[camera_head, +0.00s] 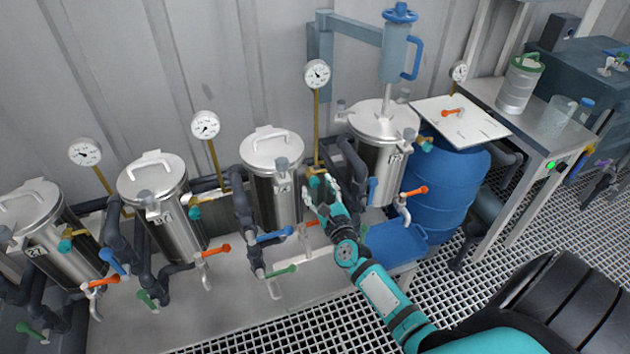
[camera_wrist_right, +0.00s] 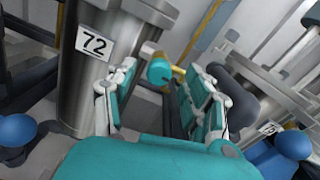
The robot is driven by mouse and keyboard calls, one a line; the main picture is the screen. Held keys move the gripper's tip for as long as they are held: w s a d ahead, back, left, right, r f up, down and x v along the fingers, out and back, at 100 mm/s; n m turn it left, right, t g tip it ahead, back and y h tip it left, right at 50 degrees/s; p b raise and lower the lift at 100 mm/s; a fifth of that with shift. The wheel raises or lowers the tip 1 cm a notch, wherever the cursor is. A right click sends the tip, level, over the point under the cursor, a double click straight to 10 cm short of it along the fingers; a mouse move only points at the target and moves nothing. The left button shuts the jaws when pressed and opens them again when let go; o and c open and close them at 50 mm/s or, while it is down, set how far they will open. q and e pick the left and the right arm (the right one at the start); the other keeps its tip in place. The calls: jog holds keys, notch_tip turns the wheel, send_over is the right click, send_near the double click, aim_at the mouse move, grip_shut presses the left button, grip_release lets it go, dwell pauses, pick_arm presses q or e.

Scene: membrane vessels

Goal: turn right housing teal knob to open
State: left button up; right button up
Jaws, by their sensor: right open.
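My right gripper (camera_head: 322,197) is open and empty beside the third steel housing (camera_head: 273,185), which bears the label 72 (camera_wrist_right: 95,42) in the right wrist view. A teal knob (camera_head: 315,181) on a brass fitting is just beyond its fingertips. In the right wrist view this teal knob (camera_wrist_right: 160,70) shows between the open fingers of the gripper (camera_wrist_right: 158,78), seemingly apart from them. The rightmost housing (camera_head: 381,165) has its own teal knob (camera_head: 425,145) on its right side, with no gripper at it. My left gripper is not in view.
Two more housings (camera_head: 160,205) (camera_head: 50,235) stand to the left. Dark pipes, blue handles (camera_head: 274,236), orange handles (camera_head: 414,191) and pressure gauges (camera_head: 317,74) crowd the row. A blue barrel (camera_head: 445,195) and bench (camera_head: 550,135) stand right.

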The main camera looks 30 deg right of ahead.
aim_at(316, 185)
jog(key=shift+x, duration=1.55)
jog(key=shift+c, duration=0.2)
jog(key=shift+a, duration=0.1)
grip_shut()
